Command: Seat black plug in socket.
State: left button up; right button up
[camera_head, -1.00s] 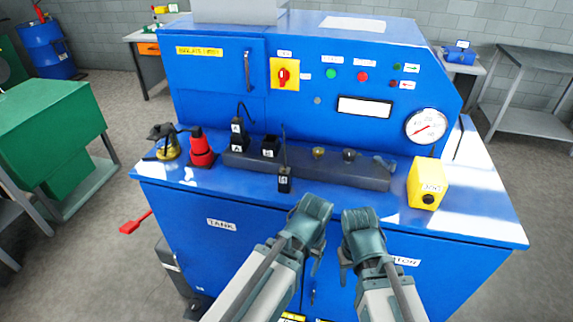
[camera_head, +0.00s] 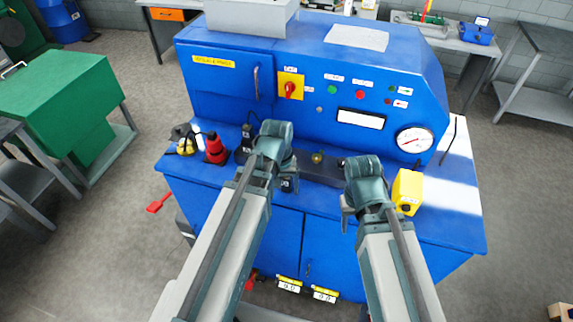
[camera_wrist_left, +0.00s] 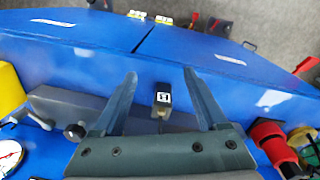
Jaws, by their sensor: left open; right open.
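A small black plug (camera_head: 287,185) with a white label stands at the front of the dark grey strip (camera_head: 325,173), mostly hidden by my left gripper (camera_head: 276,140) in the head view. In the left wrist view the plug (camera_wrist_left: 161,102) shows between and beyond the open, empty fingers of my left gripper (camera_wrist_left: 160,78). Another black labelled piece (camera_head: 248,132) stands at the strip's left end. A yellow box (camera_head: 407,190) with a dark round opening stands at the right of the ledge. My right gripper (camera_head: 362,185) is open and empty, left of this box.
A red and black cone-like piece (camera_head: 216,150) and a yellow-based black item (camera_head: 184,138) stand on the ledge's left. Round knobs sit on the strip. The blue cabinet panel (camera_head: 310,105) with a gauge (camera_head: 414,139) rises behind.

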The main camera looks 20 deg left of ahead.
pick_arm(q)
jog(key=w+a+r+n+h+p, duration=0.1)
jog(key=w+a+r+n+p, duration=0.15)
jog(key=w+r+n, duration=0.2)
jog(key=n+h, duration=0.3)
jog(key=n, duration=0.7)
send_near(291, 185)
pick_arm(e)
notch_tip(291, 185, up, 4)
jog(key=r, duration=0.1)
pick_arm(q)
jog(key=b+x, duration=0.2)
jog(key=b, duration=0.2)
jog(key=w+b+x, duration=0.1)
jog(key=b, duration=0.3)
jog(key=shift+d+f, duration=0.2)
jog(key=shift+f, duration=0.1)
pick_arm(e)
notch_tip(291, 185, down, 8)
jog(key=shift+f, duration=0.25)
pick_arm(q)
jog(key=shift+s, duration=0.1)
pick_arm(e)
jog(key=shift+f, duration=0.1)
